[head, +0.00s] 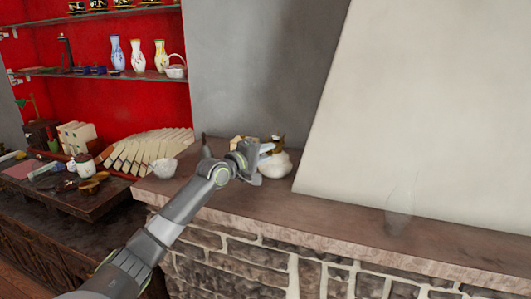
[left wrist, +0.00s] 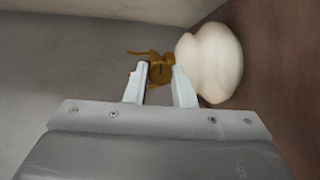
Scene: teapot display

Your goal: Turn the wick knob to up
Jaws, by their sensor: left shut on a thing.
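An oil lamp with a round white base (head: 277,163) and a brass burner (head: 278,141) stands on the stone mantel, near its left part. In the left wrist view the white base (left wrist: 211,62) lies to the right and the brass burner (left wrist: 160,68) shows at the fingertips. My left gripper (head: 265,151) is at the lamp's burner, its fingers a little apart with brass between the tips. The wick knob itself is mostly hidden by the fingers, and its setting cannot be read. My right gripper is not in view.
The mantel (head: 340,212) is clear to the right up to a clear glass chimney (head: 400,207). A white bowl (head: 163,168) and a dark slender object (head: 206,147) stand left of the lamp. A sloping pale wall (head: 430,100) rises behind. Shelves with vases (head: 137,56) are at the left.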

